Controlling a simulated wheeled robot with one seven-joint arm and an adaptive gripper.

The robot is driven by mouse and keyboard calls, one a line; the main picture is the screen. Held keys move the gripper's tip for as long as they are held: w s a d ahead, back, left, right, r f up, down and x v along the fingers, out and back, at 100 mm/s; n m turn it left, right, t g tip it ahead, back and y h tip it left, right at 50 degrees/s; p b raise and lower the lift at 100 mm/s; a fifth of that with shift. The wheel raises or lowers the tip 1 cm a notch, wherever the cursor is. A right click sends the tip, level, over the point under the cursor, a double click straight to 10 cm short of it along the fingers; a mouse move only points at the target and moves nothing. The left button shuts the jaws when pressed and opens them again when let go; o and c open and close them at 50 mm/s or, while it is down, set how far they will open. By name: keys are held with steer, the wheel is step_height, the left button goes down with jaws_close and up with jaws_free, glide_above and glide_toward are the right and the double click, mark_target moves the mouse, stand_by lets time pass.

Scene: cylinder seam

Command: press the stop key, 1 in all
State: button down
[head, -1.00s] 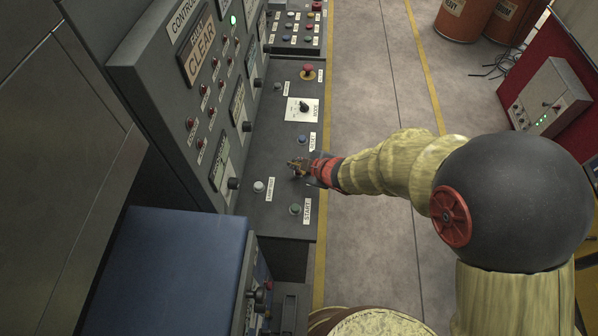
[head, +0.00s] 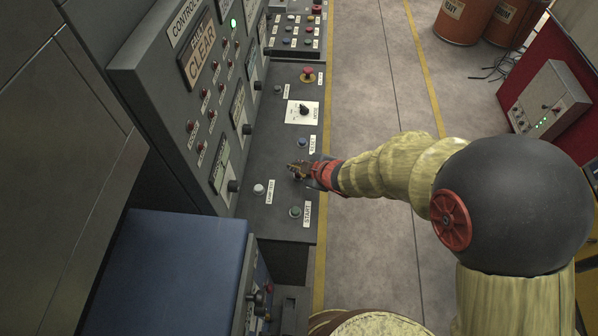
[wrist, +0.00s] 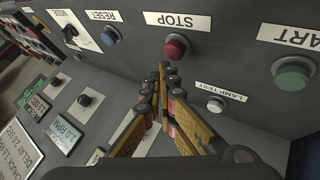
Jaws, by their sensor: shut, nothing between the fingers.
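The stop key is a round red button (wrist: 177,46) under the STOP label (wrist: 172,20) on the dark sloping desk panel, seen in the wrist view. In the head view my gripper and wrist largely hide it. My gripper (wrist: 165,70) is shut and empty, its fingertips together just below the red button in the wrist view. Whether the tips touch the button cannot be told; a small gap seems to show. In the head view my gripper (head: 293,169) is over the panel between the RESET and START buttons.
Nearby are the blue RESET button (wrist: 110,36), the green START button (wrist: 293,78) and the white LAMP TEST button (wrist: 216,103). A MODE knob (head: 303,111) and a red mushroom button (head: 307,76) are farther up the panel. The upright control cabinet (head: 165,95) stands at left.

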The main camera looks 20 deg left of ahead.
mark_target(298, 175)
steer(key=shift+f, duration=0.1)
steer(key=shift+f+b, duration=0.3)
steer(key=shift+f, duration=0.05)
steer(key=shift+f+b, duration=0.4)
steer(key=shift+f, duration=0.1)
stand_by(1.0)
steer(key=shift+r+p, duration=0.95)
steer(key=shift+r, duration=0.05)
steer(key=shift+r+p, duration=2.3)
steer(key=shift+r, duration=0.15)
